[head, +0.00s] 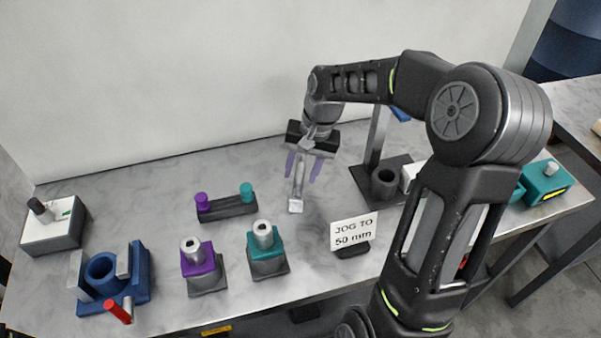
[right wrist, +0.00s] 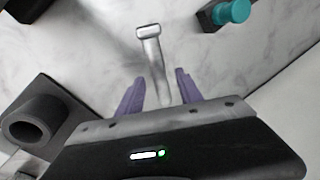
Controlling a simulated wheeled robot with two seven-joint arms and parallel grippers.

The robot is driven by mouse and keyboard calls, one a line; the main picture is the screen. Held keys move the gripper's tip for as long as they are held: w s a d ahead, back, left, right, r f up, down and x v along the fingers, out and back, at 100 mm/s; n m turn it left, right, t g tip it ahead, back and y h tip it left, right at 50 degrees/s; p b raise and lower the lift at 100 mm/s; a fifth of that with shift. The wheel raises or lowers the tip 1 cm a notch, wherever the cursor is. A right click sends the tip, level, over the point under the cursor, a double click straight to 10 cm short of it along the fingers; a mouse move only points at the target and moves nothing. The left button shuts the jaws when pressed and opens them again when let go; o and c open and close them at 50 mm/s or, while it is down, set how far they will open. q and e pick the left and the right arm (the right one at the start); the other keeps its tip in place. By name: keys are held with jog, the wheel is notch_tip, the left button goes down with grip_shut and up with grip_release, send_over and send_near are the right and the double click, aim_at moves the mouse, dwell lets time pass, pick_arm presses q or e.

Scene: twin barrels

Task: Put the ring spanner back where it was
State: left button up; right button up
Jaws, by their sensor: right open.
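A grey metal tool (head: 296,196), which looks like the ring spanner, has its shaft between the fingers of my right gripper (head: 302,166). Its squarish head points down toward the table, beyond the fingertips. In the right wrist view the tool (right wrist: 149,45) runs up from between the two purple fingers of the right gripper (right wrist: 157,82). The fingers are open, with a gap on each side of the shaft. I cannot tell whether the head touches the table. My left gripper is not in view.
A black stand with a round socket (head: 386,177) is right of the gripper. A dark rack with purple and teal knobs (head: 228,211) is left. Purple (head: 201,261) and teal (head: 267,245) blocks, a "JOG TO 50 mm" sign (head: 353,232) and a blue fixture (head: 133,285) stand nearer the front.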

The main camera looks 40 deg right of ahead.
jog(key=v, duration=1.1)
